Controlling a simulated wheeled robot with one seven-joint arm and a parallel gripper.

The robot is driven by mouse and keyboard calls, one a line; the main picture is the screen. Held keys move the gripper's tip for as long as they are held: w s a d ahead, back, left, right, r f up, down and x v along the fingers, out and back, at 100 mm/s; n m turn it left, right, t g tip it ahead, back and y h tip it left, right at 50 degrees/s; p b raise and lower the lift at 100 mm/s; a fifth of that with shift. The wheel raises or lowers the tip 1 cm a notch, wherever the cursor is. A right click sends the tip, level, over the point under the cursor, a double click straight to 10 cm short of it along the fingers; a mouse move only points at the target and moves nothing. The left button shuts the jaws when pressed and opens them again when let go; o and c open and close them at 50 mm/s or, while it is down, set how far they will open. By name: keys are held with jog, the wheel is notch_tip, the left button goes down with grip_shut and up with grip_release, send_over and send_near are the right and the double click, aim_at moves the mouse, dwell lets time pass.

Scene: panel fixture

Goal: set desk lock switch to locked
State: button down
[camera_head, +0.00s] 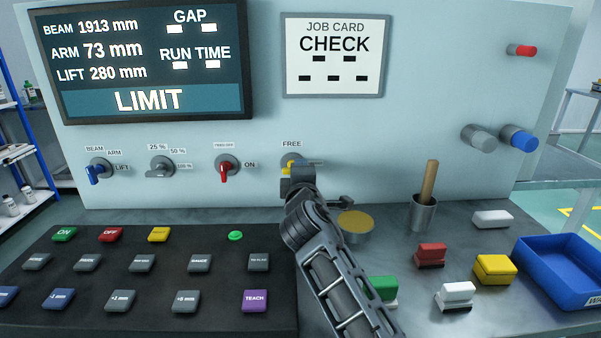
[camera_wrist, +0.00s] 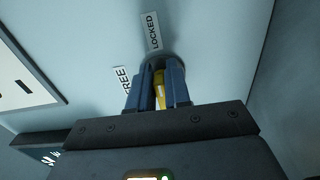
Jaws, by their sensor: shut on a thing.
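The desk lock switch (camera_head: 287,168) is a yellow lever on a round grey base, low on the pale panel, at the right end of the row of switches. A FREE label sits above it in the head view. In the wrist view the yellow lever (camera_wrist: 159,90) stands between my two blue-grey fingers, near the FREE label (camera_wrist: 124,80) and the LOCKED label (camera_wrist: 152,30). My gripper (camera_head: 297,175) is shut on the lever; it also shows in the wrist view (camera_wrist: 158,94). My arm hides part of the switch and the LOCKED label in the head view.
A red switch (camera_head: 227,168), a grey switch (camera_head: 160,167) and a blue switch (camera_head: 97,172) lie to the left. A black button console (camera_head: 150,322) fills the desk's left. A yellow-topped round tin (camera_head: 356,224), a cup (camera_head: 423,212), several blocks and a blue tray (camera_head: 566,262) stand right.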

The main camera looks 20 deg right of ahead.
jog(key=shift+d+f, duration=0.1)
jog(key=c, duration=1.2)
grip_release()
jog(key=shift+o, duration=0.2)
jog(key=v, duration=0.8)
